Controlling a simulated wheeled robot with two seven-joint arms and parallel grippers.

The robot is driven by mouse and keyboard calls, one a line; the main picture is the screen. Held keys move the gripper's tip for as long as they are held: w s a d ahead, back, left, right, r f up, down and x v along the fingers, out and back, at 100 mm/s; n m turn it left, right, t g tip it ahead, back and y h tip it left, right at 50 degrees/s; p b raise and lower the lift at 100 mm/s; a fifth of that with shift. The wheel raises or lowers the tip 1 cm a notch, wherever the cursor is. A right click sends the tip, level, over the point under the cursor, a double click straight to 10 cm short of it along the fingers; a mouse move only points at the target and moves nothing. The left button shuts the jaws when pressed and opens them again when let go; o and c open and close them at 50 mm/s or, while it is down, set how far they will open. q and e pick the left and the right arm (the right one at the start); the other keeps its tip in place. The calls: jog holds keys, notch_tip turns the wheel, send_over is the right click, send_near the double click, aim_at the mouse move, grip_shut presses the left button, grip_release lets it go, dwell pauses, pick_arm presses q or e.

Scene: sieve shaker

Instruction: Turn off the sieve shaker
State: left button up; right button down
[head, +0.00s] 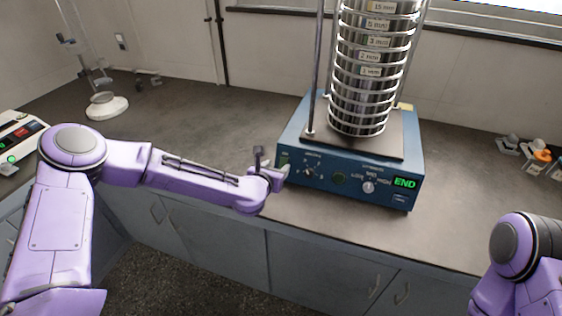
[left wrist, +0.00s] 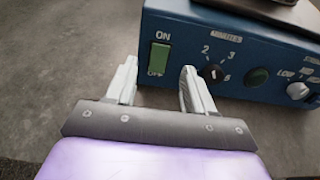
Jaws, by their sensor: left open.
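The sieve shaker (head: 300,172) is a blue box on the bench with a tall stack of metal sieves (head: 362,95) on top. Its front panel has knobs and a display (head: 405,183) reading END in green. In the left wrist view, a green rocker switch (left wrist: 159,58) marked ON above and OFF below sits at the panel's left end. My left gripper (left wrist: 158,85) is open and empty, in front of the panel. Its fingers stand either side of the switch in that view; contact cannot be told. In the head view the left gripper (head: 277,174) is at the panel's left end. My right gripper is out of view.
A control box with a green light (head: 18,150) stands at the far left. A stand with a round white base (head: 106,106) is at the back left. Cabinets (head: 310,270) are below the front edge.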

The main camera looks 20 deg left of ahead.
aim_at(283, 162)
pick_arm(q)
jog(key=p+x, duration=0.1)
jog(key=x, duration=0.4)
jog(key=shift+w+f, duration=0.1)
jog(key=shift+f, duration=0.05)
grip_shut()
jog(key=f+t+b, duration=0.1)
jog(key=b, duration=0.5)
jog(key=shift+f, duration=0.3)
jog(key=t+b, duration=0.1)
jog(key=b, duration=0.3)
jog(key=t+b, duration=0.1)
jog(key=b, duration=0.3)
jog(key=shift+s+r, duration=0.1)
jog(key=shift+s, duration=0.15)
jog(key=shift+r+b, duration=0.2)
jog(key=shift+b, duration=0.35)
jog(key=shift+r, duration=0.1)
